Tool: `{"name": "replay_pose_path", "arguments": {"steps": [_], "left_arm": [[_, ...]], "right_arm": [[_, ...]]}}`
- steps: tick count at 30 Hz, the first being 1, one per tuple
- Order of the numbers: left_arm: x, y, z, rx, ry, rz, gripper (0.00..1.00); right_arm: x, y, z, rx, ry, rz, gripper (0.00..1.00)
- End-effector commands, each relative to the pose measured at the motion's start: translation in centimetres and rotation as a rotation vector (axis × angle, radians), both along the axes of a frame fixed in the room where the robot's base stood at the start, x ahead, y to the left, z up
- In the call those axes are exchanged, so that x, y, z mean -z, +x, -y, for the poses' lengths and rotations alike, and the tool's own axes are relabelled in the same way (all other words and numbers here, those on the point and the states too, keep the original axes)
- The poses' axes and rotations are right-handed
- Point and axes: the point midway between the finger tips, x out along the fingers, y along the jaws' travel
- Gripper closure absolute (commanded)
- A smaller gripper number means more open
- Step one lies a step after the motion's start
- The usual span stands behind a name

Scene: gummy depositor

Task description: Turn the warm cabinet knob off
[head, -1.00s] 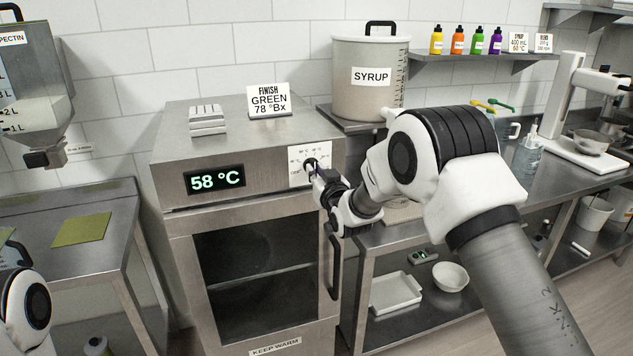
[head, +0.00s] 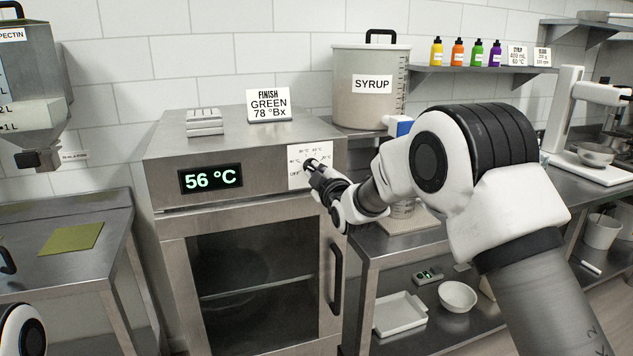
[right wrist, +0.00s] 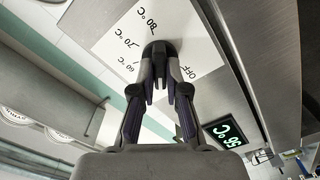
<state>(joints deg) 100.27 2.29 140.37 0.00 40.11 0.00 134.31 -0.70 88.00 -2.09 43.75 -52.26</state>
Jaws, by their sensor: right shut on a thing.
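The warm cabinet (head: 165,270) is a steel box with a glass door. Its green display (head: 211,178) reads 56 °C. A white dial plate (head: 297,180) with temperature marks and OFF sits right of the display. The dial plate also shows upside down in the right wrist view (right wrist: 110,35), with OFF, 60, 70 and 80 °C legible. My right gripper (head: 313,167) is at the plate, shut on the dark knob (right wrist: 158,48), which the fingers mostly hide. The knob's exact pointer setting cannot be read. My left gripper is out of view; only a piece of that arm shows at lower left.
A syrup pot (head: 370,105) stands behind the cabinet's right side. A sign (head: 269,105) stands on the cabinet top. The black door handle (head: 336,265) is below my right gripper. A steel table (head: 110,225) with a green mat (head: 71,239) is at left.

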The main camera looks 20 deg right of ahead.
Motion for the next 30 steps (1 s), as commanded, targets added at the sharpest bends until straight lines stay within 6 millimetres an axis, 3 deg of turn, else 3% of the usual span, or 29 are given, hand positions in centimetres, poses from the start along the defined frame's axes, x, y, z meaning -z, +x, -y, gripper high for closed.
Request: {"name": "replay_pose_path", "arguments": {"steps": [12,30], "left_arm": [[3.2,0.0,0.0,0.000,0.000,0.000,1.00],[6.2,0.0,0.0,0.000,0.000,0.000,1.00]], "right_arm": [[0.4,0.0,-0.1,0.000,-0.394,0.013,1.00],[0.5,0.0,-0.1,-0.001,-0.901,0.029,1.00]]}}
